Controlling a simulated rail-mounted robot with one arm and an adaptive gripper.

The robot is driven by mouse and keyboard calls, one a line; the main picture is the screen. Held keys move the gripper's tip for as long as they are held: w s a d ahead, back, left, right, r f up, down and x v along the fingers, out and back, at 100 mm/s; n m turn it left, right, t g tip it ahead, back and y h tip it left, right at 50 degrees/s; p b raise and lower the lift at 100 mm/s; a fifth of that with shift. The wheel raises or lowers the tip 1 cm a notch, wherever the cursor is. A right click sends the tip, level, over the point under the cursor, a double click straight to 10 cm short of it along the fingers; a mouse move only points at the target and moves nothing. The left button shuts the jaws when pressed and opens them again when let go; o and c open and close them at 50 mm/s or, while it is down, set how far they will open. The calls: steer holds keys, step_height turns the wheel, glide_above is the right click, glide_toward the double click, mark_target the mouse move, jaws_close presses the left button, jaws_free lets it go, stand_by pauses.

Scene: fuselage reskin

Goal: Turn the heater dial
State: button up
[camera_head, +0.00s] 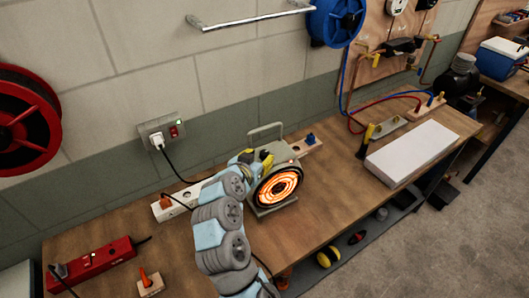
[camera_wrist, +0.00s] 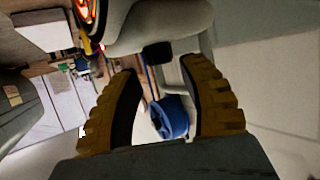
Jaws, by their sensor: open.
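The heater (camera_head: 251,187) stands on the workbench with its round coil glowing orange and a handle on top. Its pale grey body also shows at the top of the wrist view (camera_wrist: 150,22), with a glowing edge at top left. My gripper (camera_head: 264,158) is at the heater's upper left side. In the wrist view my gripper (camera_wrist: 159,66) is open, with its two yellow fingers apart. A small dark knob (camera_wrist: 157,53), apparently the dial, shows between the fingertips beside the heater body. I cannot tell whether a finger touches it. In the head view the dial is hidden.
A wall outlet (camera_head: 161,134) with a plugged-in black cord is behind the bench (camera_head: 335,191). A white power strip (camera_head: 170,208) lies left of the heater. A red device (camera_head: 95,260) is at front left. A white slab (camera_head: 412,152) lies to the right. A blue reel (camera_head: 335,20) hangs above.

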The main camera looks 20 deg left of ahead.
mark_target(264, 153)
steer(key=shift+x, duration=2.15)
jaws_close()
